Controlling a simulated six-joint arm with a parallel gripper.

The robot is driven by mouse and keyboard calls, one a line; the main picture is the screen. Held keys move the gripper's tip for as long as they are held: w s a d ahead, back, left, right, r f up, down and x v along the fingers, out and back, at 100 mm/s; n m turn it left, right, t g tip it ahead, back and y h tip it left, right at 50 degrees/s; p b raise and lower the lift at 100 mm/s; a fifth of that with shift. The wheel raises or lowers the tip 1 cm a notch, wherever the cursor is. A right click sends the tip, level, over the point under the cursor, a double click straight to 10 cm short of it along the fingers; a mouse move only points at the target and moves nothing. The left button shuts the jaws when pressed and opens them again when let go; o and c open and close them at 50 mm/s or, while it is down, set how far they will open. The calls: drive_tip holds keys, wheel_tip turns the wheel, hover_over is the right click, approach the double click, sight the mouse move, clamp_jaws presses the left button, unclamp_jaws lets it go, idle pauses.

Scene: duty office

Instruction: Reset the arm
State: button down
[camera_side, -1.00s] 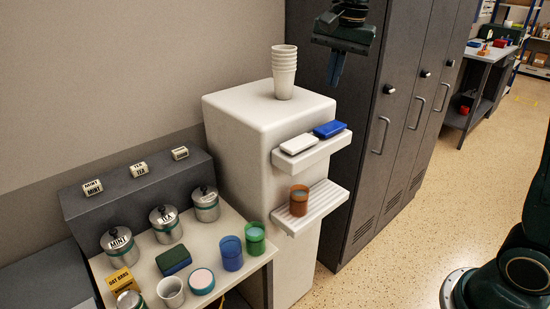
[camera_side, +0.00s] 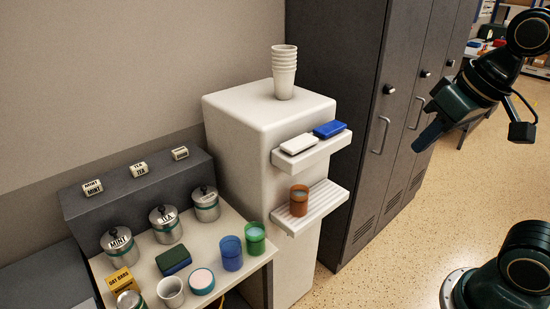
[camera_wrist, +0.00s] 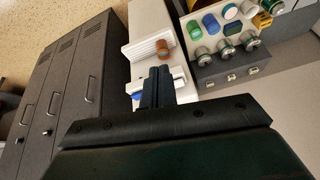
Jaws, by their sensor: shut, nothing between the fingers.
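My gripper (camera_side: 428,134) is at the right in the side view, in front of the grey lockers, its fingers shut and empty, pointing down and to the left. It is apart from everything around it. In the wrist view the gripper (camera_wrist: 159,72) shows its two fingers together, with the white dispenser and its ledges beyond them. The fingers hide part of the dispenser there.
A white dispenser (camera_side: 240,135) holds stacked cups (camera_side: 284,72) on top and a brown cup (camera_side: 299,200) on its lower ledge. Grey lockers (camera_side: 345,130) stand beside it. A counter (camera_side: 215,262) at left bears tins and cups. The floor (camera_side: 395,270) at right is clear.

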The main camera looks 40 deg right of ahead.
drive_tip(key=shift+n+t, duration=0.3)
drive_tip(key=shift+n, duration=0.6)
drive_tip(key=s+f, duration=0.2)
drive_tip(key=s, duration=0.1)
drive_tip(key=shift+a+f, duration=0.1)
drive_tip(key=shift+f, duration=0.25)
